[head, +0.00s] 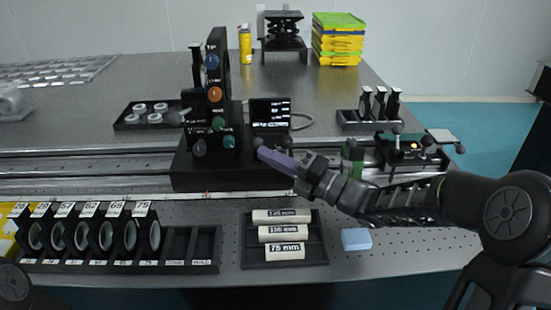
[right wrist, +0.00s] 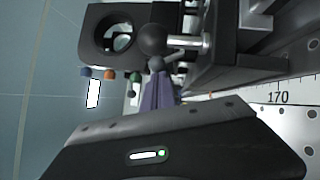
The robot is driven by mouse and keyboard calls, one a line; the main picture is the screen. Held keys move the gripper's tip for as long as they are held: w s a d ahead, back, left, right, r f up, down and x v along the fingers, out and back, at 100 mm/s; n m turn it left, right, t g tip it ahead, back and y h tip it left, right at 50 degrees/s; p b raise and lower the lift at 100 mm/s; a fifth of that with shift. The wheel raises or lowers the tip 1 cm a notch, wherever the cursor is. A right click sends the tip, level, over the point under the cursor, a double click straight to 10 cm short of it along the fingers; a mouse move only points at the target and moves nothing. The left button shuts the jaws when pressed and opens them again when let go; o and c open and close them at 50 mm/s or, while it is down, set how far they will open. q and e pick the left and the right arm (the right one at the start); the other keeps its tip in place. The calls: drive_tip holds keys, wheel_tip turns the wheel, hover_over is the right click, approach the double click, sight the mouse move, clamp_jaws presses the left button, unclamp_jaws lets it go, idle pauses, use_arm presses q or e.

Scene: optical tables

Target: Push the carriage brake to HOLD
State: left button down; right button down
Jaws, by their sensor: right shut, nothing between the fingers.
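The black carriage (head: 208,176) sits on the rail and carries an upright post with coloured knobs. A dark ball knob (head: 258,142) at the carriage's right side looks like the brake lever's end; no HOLD mark is readable. My right gripper (head: 264,153) is shut and empty, its purple fingertips right by that knob. In the right wrist view, the closed purple fingers (right wrist: 157,80) point at a small grey ball (right wrist: 156,64), with a larger dark ball (right wrist: 153,40) on a metal rod beyond. I cannot tell whether the fingers touch it. My left gripper is out of view.
A small display (head: 270,112) stands behind the carriage. A rack of ringed lenses (head: 100,240) and a tray of white tubes (head: 284,258) lie in front. Another black carriage (head: 410,150) is on the rail to the right, behind my right arm.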

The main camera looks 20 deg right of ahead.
drive_tip(key=shift+r, duration=0.1)
drive_tip(key=shift+w+d+r+m+h+p, duration=0.15)
drive_tip(key=shift+r+m+h+p, duration=0.15)
drive_tip(key=shift+p, duration=0.3)
drive_tip(key=shift+w+a+r+m+h+p, duration=0.1)
drive_tip(key=shift+r+m+p, duration=0.1)
drive_tip(key=shift+m+p, duration=0.3)
drive_tip(key=w+r+m+g+h+p, duration=0.1)
drive_tip(key=m+p, duration=0.1)
drive_tip(key=p, duration=0.5)
drive_tip(key=w+r+m+g+h+p, duration=0.1)
drive_tip(key=w+r+m+g+p, duration=0.1)
drive_tip(key=p, duration=0.5)
drive_tip(key=shift+w+d+r+m, duration=0.1)
drive_tip(key=shift+d+r+m, duration=0.2)
drive_tip(key=shift+d+m, duration=0.15)
drive_tip(key=shift+f+b, duration=0.8)
